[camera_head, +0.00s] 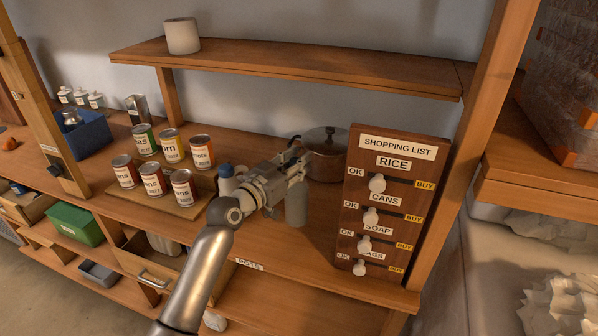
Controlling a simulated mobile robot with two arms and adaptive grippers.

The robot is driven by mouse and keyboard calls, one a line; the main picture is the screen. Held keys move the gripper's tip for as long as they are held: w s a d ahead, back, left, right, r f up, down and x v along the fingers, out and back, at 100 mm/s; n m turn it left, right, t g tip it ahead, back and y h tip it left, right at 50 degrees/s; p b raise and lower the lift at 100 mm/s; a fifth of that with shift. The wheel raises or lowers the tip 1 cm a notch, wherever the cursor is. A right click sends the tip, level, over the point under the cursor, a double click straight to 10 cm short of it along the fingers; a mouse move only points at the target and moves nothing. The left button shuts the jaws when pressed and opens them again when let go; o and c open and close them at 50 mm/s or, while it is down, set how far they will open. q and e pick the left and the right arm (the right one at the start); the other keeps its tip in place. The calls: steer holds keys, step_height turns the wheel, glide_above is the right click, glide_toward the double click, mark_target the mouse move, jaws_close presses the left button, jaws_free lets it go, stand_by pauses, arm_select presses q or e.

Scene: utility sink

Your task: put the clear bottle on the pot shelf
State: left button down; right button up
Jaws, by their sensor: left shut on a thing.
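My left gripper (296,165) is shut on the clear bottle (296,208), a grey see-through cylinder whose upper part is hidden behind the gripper. The bottle is upright over the wooden counter, left of the shopping list board; I cannot tell whether its base touches the wood. A label "POTS" (249,263) is on the counter's front edge. A dark brown lidded pot (325,160) stands behind the gripper, partly hidden by the board. My right gripper is not in view.
The shopping list board (388,205) with slider knobs stands at right. Several cans (171,146) stand on a wooden stand at left. A blue-capped bottle (227,176) is beside the left gripper. An upper shelf (290,64) holds a white cup (182,36) and has free room.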

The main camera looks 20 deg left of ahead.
mark_target(297, 193)
arm_select(q)
steer(key=shift+w+d+f, duration=0.15)
steer(key=shift+w+f, duration=0.15)
step_height(297, 193, down, 3)
steer(key=shift+w+d+r+p, duration=0.1)
steer(key=shift+w+p, duration=0.05)
steer(key=shift+p, duration=0.25)
steer(key=shift+f, duration=0.35)
steer(key=c, duration=1.6)
jaws_free()
steer(key=shift+f, duration=0.25)
steer(key=o, duration=0.5)
steer(key=shift+c, duration=0.2)
steer(key=shift+r, duration=0.1)
